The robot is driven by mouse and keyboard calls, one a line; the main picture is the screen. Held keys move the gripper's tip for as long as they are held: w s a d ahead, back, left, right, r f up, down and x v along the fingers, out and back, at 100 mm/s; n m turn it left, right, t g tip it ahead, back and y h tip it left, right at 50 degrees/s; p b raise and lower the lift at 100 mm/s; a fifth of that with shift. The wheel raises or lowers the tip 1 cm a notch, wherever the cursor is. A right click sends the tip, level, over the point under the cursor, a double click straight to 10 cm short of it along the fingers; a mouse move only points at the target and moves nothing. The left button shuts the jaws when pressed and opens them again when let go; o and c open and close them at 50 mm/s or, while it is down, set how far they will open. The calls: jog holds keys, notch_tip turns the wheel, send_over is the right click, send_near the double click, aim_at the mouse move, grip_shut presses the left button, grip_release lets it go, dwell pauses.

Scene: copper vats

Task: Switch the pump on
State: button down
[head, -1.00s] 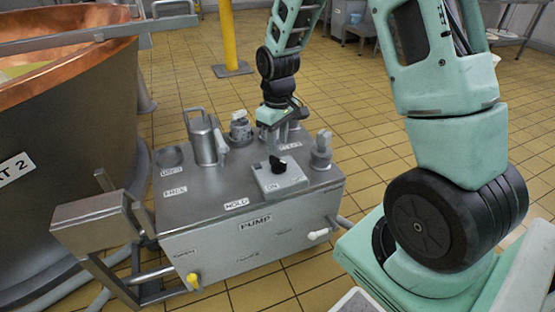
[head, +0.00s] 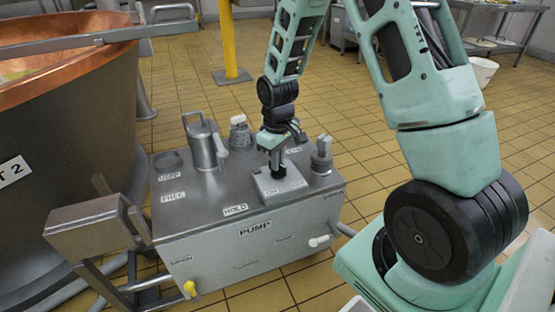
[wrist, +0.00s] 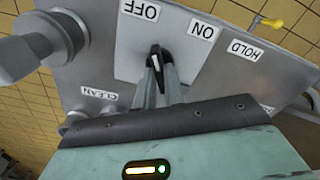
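The pump (head: 225,237) is a grey metal box labelled PUMP. A raised light-grey switch plate (head: 285,190) sits on its top near the front. In the wrist view this plate (wrist: 128,62) has a black knob (wrist: 154,52), with an OFF label (wrist: 138,11) at upper left and an ON label (wrist: 203,29) at upper right. My gripper (head: 277,170) is down over the plate from above. In the wrist view its two fingertips (wrist: 156,68) lie close on either side of the knob, with no clear gap. The knob's lower part is hidden between them.
A metal jug (head: 203,143) and several fittings stand on the pump's top around the plate. A copper vat (head: 75,115) is at the left, beside a grey box on a frame (head: 90,225). A yellow post (head: 228,45) stands behind. Tiled floor (head: 385,150) is open at the right.

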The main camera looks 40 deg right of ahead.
jog(key=shift+r+m+p, duration=0.1)
jog(key=shift+m+p, duration=0.3)
jog(key=shift+p, duration=0.05)
jog(key=shift+r+m+p, duration=0.1)
jog(key=shift+m+p, duration=0.5)
jog(key=m+p, duration=0.6)
jog(key=m, duration=0.1)
jog(key=shift+m, duration=0.3)
jog(key=shift+m+p, duration=0.7)
jog(key=shift+m, duration=0.4)
jog(key=shift+f, duration=0.2)
jog(key=c, duration=1.5)
grip_release()
